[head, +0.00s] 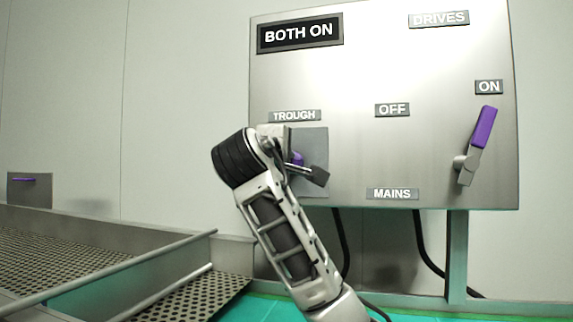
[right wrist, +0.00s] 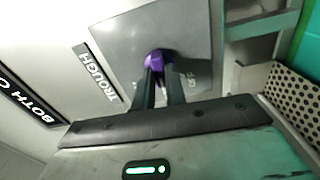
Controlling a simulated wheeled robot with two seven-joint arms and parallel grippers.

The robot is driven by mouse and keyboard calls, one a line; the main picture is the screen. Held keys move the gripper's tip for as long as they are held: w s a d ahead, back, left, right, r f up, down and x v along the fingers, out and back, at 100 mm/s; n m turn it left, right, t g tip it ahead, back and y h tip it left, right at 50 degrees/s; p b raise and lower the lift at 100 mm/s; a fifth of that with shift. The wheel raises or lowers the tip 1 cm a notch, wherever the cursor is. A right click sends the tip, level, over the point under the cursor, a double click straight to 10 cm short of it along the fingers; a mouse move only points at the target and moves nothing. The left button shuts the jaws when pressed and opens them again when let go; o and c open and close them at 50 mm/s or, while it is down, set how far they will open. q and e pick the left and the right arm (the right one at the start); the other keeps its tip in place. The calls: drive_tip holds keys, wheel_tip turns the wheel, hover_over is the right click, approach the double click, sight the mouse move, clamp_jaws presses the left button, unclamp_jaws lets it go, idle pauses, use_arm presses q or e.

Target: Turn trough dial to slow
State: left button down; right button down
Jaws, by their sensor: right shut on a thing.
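The trough dial (right wrist: 156,59) is a purple knob on a grey square plate (head: 315,145) under the TROUGH label (head: 295,116). My right gripper (right wrist: 160,85) is at the dial, with its two dark fingers closed around the knob in the right wrist view. In the head view my right gripper (head: 305,168) and wrist cover much of the plate, and only a bit of purple (head: 298,159) shows. Some small lettering on the plate is partly hidden by the fingers, so the dial's setting cannot be read. My left gripper is not in view.
The steel panel (head: 360,70) carries a BOTH ON sign (head: 300,34), a DRIVES label and a purple-handled lever (head: 483,128) pointing up towards ON. A perforated metal trough (head: 70,255) with rails stands at the left. Black cables hang below the panel.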

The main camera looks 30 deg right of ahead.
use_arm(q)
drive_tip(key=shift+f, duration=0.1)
use_arm(e)
drive_tip(key=shift+f, duration=0.1)
idle(0.3)
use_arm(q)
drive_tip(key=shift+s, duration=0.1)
use_arm(e)
drive_tip(key=c, duration=1.4)
unclamp_jaws()
drive_tip(key=shift+c, duration=0.2)
use_arm(q)
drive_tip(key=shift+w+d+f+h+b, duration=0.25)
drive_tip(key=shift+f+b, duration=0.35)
drive_tip(key=shift+b, duration=1.3)
use_arm(e)
drive_tip(key=v, duration=1.6)
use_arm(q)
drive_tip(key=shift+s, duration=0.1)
